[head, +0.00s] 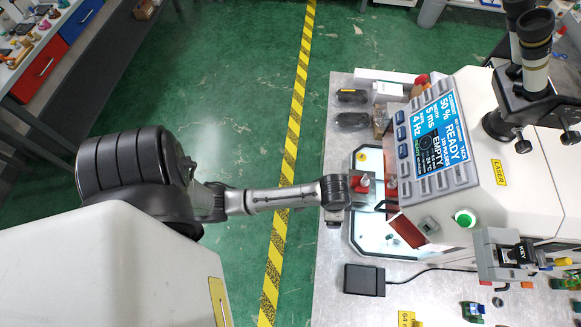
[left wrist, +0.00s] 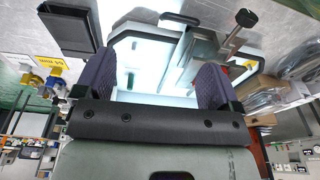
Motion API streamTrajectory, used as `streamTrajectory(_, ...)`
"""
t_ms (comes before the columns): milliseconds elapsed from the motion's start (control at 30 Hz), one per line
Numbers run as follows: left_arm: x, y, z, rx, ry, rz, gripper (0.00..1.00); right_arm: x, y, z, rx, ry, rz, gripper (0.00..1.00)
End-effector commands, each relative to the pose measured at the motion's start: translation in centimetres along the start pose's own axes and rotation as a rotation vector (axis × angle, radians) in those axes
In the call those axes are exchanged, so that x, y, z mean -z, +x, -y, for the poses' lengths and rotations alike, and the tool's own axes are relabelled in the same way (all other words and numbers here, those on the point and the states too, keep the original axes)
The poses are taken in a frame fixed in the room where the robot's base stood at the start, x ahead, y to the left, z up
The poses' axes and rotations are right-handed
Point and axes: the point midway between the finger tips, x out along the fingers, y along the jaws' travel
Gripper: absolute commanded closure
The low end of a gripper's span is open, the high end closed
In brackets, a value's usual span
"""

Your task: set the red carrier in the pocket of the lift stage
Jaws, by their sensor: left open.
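My left gripper (left wrist: 153,85) is open in the left wrist view, its two dark pads apart with nothing between them. In the head view its arm reaches in from the left and the wrist (head: 335,192) hangs over the machine's lit chamber, hiding the fingers. A small red piece (head: 364,183) stands on a grey block (head: 362,195) just right of the wrist; I cannot tell whether it is the red carrier. A dark red panel (head: 406,231) is tilted at the chamber's front. The lift stage's pocket cannot be made out. My right gripper is not in view.
The laser machine (head: 480,180) with its READY screen overhangs the chamber on the right. A black pedal box (head: 364,280) lies on the bench in front, also in the left wrist view (left wrist: 68,30). Black and white boxes (head: 388,92) sit behind the chamber.

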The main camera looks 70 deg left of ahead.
Motion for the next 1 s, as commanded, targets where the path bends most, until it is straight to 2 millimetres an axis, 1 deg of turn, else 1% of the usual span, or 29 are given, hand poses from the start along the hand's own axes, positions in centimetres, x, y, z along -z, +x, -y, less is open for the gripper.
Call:
streamTrajectory(33, -2.0, -0.8, -1.8, -0.003, -0.021, -0.021, 0.11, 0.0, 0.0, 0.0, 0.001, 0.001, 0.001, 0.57)
streamTrajectory(100, -4.2, -2.2, -3.5, 0.006, -0.055, -0.054, 0.11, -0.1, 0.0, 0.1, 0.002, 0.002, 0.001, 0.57)
streamTrajectory(200, -6.9, -4.4, -5.2, 0.019, -0.105, -0.093, 0.11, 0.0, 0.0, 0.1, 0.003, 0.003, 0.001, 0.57)
streamTrajectory(300, -9.0, -6.4, -6.3, 0.033, -0.150, -0.122, 0.11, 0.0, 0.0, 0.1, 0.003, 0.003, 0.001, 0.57)
streamTrajectory(400, -10.4, -8.0, -6.8, 0.046, -0.185, -0.143, 0.11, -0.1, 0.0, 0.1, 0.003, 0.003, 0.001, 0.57)
streamTrajectory(500, -11.2, -9.0, -7.1, 0.054, -0.205, -0.155, 0.11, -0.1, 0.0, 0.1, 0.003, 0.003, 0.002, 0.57)
streamTrajectory(600, -11.6, -9.5, -7.2, 0.058, -0.215, -0.161, 0.11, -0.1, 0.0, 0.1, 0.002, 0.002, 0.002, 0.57)
streamTrajectory(1000, -11.6, -9.5, -7.2, 0.059, -0.216, -0.161, 0.11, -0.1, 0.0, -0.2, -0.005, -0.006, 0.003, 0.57)
